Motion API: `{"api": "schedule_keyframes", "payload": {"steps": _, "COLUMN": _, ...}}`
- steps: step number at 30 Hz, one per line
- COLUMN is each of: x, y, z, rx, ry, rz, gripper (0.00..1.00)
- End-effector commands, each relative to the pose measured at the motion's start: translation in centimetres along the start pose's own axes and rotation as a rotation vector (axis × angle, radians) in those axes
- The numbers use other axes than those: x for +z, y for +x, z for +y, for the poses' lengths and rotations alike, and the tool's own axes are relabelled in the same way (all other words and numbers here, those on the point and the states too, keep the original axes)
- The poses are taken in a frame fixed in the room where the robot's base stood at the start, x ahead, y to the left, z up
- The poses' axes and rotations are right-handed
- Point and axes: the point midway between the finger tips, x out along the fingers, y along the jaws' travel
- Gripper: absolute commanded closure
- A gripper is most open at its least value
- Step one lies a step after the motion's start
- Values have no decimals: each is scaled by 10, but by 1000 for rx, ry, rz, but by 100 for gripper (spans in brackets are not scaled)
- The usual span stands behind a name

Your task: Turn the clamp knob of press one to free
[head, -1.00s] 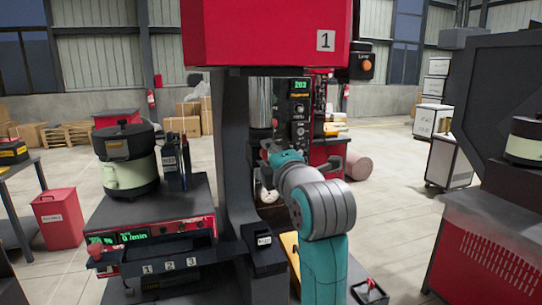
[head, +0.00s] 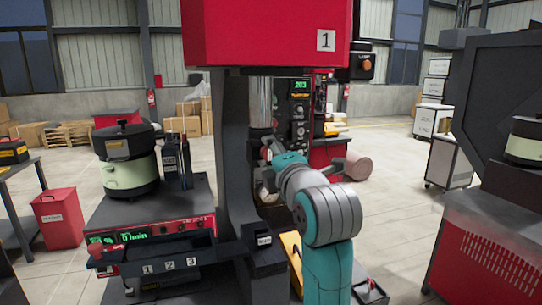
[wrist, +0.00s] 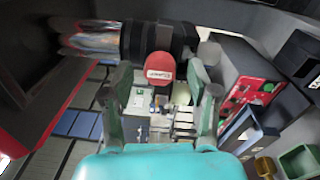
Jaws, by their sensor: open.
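Press one (head: 265,35) is the red-headed machine with a "1" plate, dark column and bright metal ram in the head view. In the wrist view a round red knob with a white label (wrist: 160,68) sits on a dark collar around the shiny ram (wrist: 90,40). I take it for the clamp knob; its label is too small to read surely. My gripper (wrist: 160,84) is open, with one finger on each side of the knob and the knob's face between the fingertips. I cannot tell whether they touch it. In the head view my wrist hides most of this spot.
Bins numbered 1, 2 and 3 (head: 168,266) are at the front. A dark machine with a red perforated panel (head: 495,265) stands to the right. Open floor (head: 400,190) lies between.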

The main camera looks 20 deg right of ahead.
Motion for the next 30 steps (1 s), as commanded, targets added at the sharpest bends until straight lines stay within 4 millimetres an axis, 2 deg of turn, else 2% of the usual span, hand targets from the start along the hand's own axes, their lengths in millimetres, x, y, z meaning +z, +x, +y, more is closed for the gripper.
{"api": "schedule_keyframes", "payload": {"steps": 9, "x": 0, "y": -62, "z": 0, "rx": 2, "ry": 0, "rz": 0, "gripper": 40}}
{"api": "schedule_keyframes", "payload": {"steps": 15, "x": 0, "y": -93, "z": 0, "rx": 2, "ry": 0, "rz": 0, "gripper": 40}}
{"api": "schedule_keyframes", "payload": {"steps": 21, "x": 0, "y": -106, "z": 0, "rx": -1, "ry": 0, "rz": 0, "gripper": 40}}
{"api": "schedule_keyframes", "payload": {"steps": 30, "x": 0, "y": -108, "z": 0, "rx": -1, "ry": 0, "rz": 1, "gripper": 40}}
